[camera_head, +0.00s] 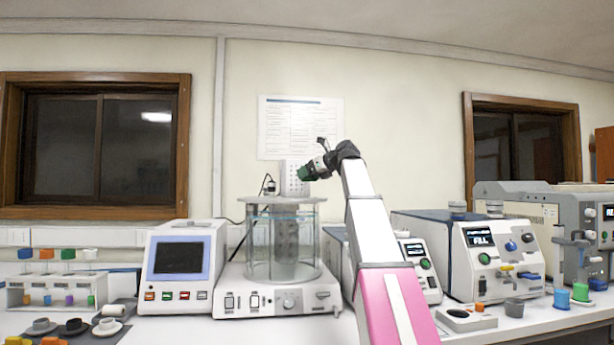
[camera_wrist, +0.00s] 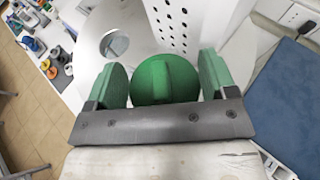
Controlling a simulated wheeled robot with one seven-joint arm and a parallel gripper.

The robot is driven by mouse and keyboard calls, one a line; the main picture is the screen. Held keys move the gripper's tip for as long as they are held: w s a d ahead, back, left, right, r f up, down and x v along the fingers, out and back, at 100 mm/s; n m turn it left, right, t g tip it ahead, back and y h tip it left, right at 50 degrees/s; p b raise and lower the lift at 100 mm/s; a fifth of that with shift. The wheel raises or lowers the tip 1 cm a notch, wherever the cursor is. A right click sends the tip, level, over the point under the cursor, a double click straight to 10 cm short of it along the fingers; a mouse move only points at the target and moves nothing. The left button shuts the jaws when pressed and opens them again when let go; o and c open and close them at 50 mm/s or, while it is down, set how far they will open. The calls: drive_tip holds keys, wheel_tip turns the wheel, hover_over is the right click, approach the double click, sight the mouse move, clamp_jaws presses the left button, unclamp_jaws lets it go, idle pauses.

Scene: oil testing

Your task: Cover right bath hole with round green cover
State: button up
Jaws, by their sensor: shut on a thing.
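The round green cover (camera_wrist: 165,82) with a raised ridge is between the two green finger pads of my gripper (camera_wrist: 164,78) in the wrist view. In the head view my gripper (camera_head: 313,170) holds the cover (camera_head: 304,174) above the glass bath (camera_head: 283,245), apart from its lid (camera_head: 265,199). The wrist view shows the pale lid (camera_wrist: 87,56) with one open round hole (camera_wrist: 114,44). A perforated white plate (camera_wrist: 180,22) rises beyond the cover; it also shows upright above the lid in the head view (camera_head: 288,180). The cover and gripper hide part of the lid.
A small black device (camera_head: 268,186) stands on the lid's left. A screen unit (camera_head: 181,262) is left of the bath, and blue-white analyzers (camera_head: 480,255) are right. Small cups and colored caps (camera_head: 45,327) crowd the front left bench.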

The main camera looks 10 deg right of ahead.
drive_tip(key=shift+w+f, duration=0.1)
drive_tip(key=shift+w, duration=0.4)
drive_tip(key=shift+f, duration=2.8)
drive_tip(key=shift+f, duration=0.4)
drive_tip(key=o, duration=0.6)
drive_tip(key=shift+o, duration=0.2)
drive_tip(key=v, duration=1.1)
drive_tip(key=shift+s, duration=0.1)
